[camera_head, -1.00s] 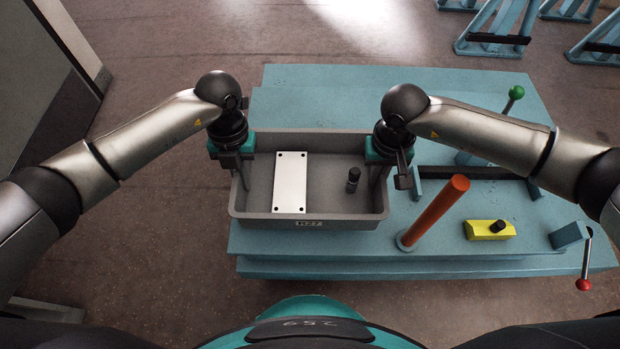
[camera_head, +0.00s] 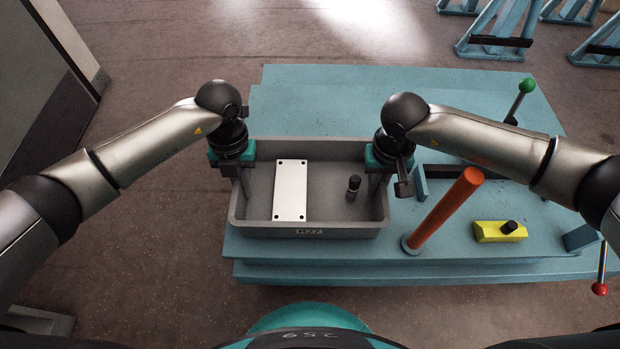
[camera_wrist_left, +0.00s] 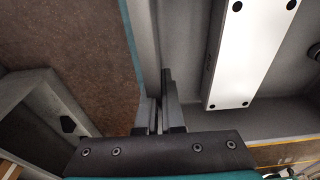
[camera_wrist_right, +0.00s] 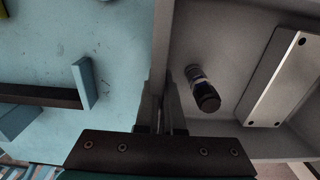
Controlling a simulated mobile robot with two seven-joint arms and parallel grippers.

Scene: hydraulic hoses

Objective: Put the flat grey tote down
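The flat grey tote (camera_head: 330,203) is over the left part of the blue bench and looks level. It holds a white plate with corner holes (camera_head: 291,190) and a small black-and-grey cylindrical fitting (camera_head: 353,186). My left gripper (camera_head: 243,182) is shut on the tote's left wall, which also shows between the fingers in the left wrist view (camera_wrist_left: 160,112). My right gripper (camera_head: 377,186) is shut on the right wall, seen in the right wrist view (camera_wrist_right: 164,112). I cannot tell whether the tote's underside touches the bench.
The blue bench (camera_head: 330,100) has its left edge close beside the tote. Just right of the tote stands a tilted orange post (camera_head: 444,210), then a yellow block (camera_head: 498,232). A green-knobbed lever (camera_head: 526,86) and red-knobbed lever (camera_head: 600,288) are farther right. The bench behind the tote is clear.

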